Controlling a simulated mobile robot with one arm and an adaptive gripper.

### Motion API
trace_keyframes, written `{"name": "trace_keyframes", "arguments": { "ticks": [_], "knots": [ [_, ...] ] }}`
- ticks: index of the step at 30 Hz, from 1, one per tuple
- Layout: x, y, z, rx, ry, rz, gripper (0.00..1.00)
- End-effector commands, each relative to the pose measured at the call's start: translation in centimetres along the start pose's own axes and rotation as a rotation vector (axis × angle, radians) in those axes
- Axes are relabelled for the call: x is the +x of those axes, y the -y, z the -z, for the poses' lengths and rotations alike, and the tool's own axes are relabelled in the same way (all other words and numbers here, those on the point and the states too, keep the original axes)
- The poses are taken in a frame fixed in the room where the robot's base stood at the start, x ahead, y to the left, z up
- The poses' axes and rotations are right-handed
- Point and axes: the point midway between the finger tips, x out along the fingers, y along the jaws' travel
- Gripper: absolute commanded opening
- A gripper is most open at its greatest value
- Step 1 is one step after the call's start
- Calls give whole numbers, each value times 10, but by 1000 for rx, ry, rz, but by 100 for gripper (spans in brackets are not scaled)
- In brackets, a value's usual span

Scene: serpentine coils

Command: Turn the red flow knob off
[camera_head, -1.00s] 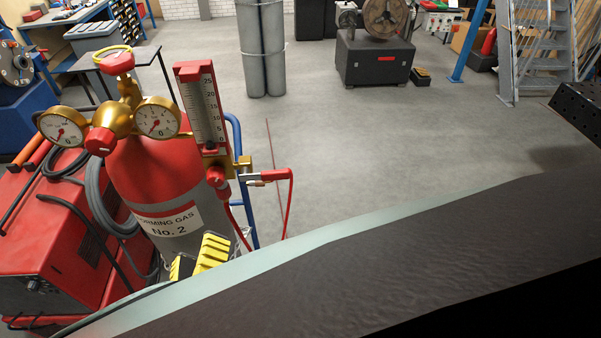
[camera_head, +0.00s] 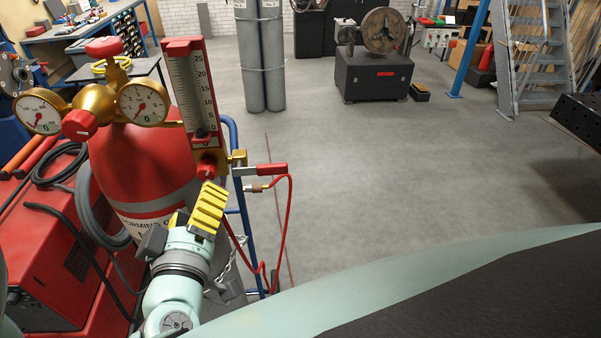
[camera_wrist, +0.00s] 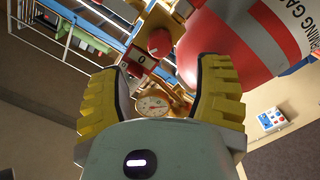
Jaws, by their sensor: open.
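The red flow knob (camera_head: 208,169) is at the foot of the flowmeter (camera_head: 190,95), on the right of the red gas cylinder (camera_head: 140,165). My gripper (camera_head: 197,212) is just below the knob in the head view, its yellow-padded fingers pointing up toward it. In the wrist view the fingers of my gripper (camera_wrist: 164,66) are spread wide with nothing held. The knob (camera_wrist: 160,42) shows there just above the level of the fingertips, near the middle of the gap. The fingers appear apart from it. The knob's turn position cannot be read.
Two gauges (camera_head: 143,104) and a red regulator knob (camera_head: 79,125) sit left of the flowmeter. A red-handled valve (camera_head: 265,169) with a thin red hose (camera_head: 284,225) sticks out right. A blue rail (camera_head: 240,215) stands behind.

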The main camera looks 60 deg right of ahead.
Motion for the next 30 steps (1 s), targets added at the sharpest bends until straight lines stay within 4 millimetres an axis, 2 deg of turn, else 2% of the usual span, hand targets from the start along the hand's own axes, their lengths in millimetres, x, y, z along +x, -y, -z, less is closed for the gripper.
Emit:
{"name": "trace_keyframes", "arguments": {
  "ticks": [15,21,30],
  "knots": [
    [66,-2,4,-1,-6,1,65],
    [78,-1,2,0,-5,0,65],
    [81,0,2,0,-4,1,65]
  ]
}}
